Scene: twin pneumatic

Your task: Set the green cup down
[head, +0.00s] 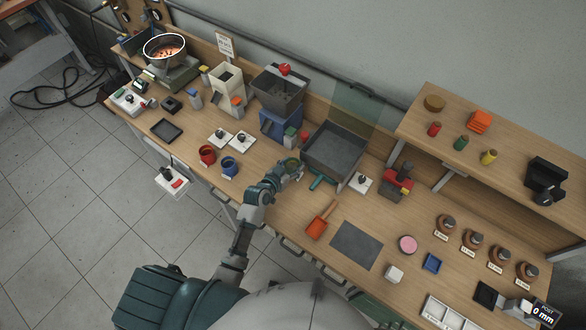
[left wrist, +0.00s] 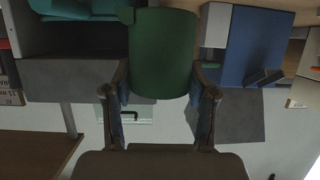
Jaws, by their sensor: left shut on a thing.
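The green cup (head: 291,162) is in my left gripper (head: 290,171), over the workbench in front of the grey tray and the blue-based hopper. In the left wrist view the green cup (left wrist: 162,52) fills the upper middle. The two fingers of my left gripper (left wrist: 160,85) are shut on its sides. I cannot tell whether the cup's base touches the bench. A red cup (head: 207,154) and a blue cup (head: 229,166) stand on the bench to the left. My right gripper is not in view.
The grey tray (head: 335,148) and the hopper (head: 279,92) with its blue base stand just behind the gripper. An orange scoop (head: 321,222) and a dark grey mat (head: 356,245) lie to the right. Bare bench shows between the blue cup and my gripper.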

